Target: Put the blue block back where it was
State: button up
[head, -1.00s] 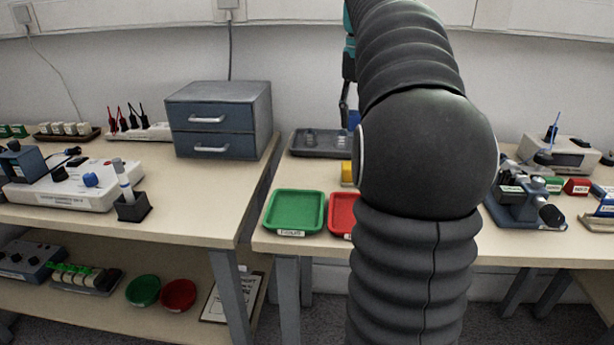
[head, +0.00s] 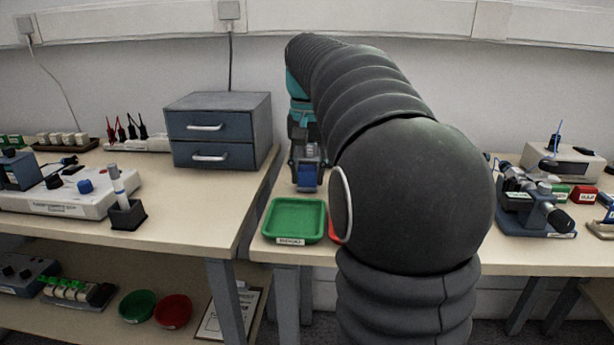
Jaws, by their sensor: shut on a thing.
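My gripper (head: 307,160) points down over the right-hand table, just behind the green tray. It is shut on the blue block (head: 307,178), which shows between the fingers. I cannot tell whether the block touches the table or hangs a little above it. The green tray (head: 294,239) is empty and lies at the table's front left. The red tray (head: 335,232) is mostly hidden behind my arm.
A grey-blue drawer cabinet (head: 219,130) stands on the left table, close to my gripper's left. A gap separates the two tables. A blue-grey device (head: 532,205) stands right of my arm. My arm hides the middle of the right table.

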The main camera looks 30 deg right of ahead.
aim_at(307, 169)
jog(key=shift+f, duration=0.2)
jog(key=o, duration=1.1)
notch_tip(307, 169, up, 12)
jog(key=p, duration=0.3)
jog(key=shift+p, duration=0.3)
jog(key=shift+r, duration=0.1)
